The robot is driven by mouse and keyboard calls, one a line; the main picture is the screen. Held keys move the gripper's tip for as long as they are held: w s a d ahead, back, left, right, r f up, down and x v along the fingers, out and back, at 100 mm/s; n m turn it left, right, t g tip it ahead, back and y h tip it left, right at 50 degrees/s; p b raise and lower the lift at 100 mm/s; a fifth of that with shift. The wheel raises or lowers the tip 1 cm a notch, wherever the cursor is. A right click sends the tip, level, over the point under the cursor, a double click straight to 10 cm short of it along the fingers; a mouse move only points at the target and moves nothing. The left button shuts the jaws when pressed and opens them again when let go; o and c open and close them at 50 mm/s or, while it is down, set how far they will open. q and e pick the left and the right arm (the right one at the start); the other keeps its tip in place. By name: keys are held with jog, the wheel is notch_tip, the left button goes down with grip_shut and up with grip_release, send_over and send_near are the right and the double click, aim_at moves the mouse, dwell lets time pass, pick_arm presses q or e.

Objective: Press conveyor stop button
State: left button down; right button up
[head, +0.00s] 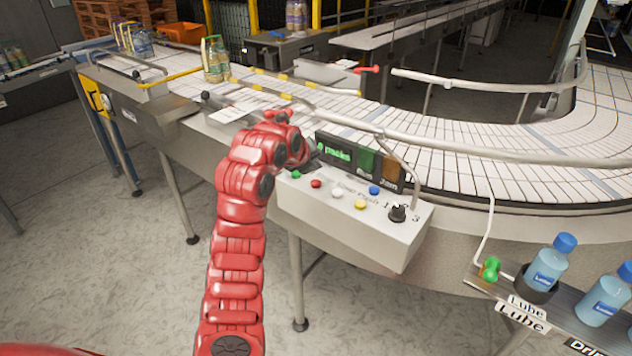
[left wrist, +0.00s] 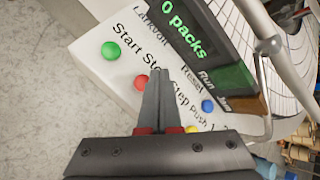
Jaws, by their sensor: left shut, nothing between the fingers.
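The grey-white control box (head: 345,220) stands at the conveyor's near edge. Its red button (head: 316,183) sits between the green button (head: 294,174) and the white button (head: 337,192). In the left wrist view, the red button (left wrist: 141,83) is just left of my left gripper (left wrist: 159,72), near the printed word "Stop". The gripper is shut and empty, its fingertips over the panel; I cannot tell whether they touch it. The fingers hide the white button there. In the head view, my red left arm reaches the box's left end. My right gripper is not in view.
A display panel (head: 360,162) reading "0 packs" rises behind the buttons. Blue (head: 374,190) and yellow (head: 360,203) buttons and a black knob (head: 397,212) are further right. A guide rail (head: 480,150) runs along the conveyor (head: 560,130). Blue bottles (head: 552,262) stand at lower right.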

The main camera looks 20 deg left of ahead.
aim_at(315, 185)
pick_arm(q)
jog(key=shift+r, duration=1.55)
jog(key=shift+f, duration=0.1)
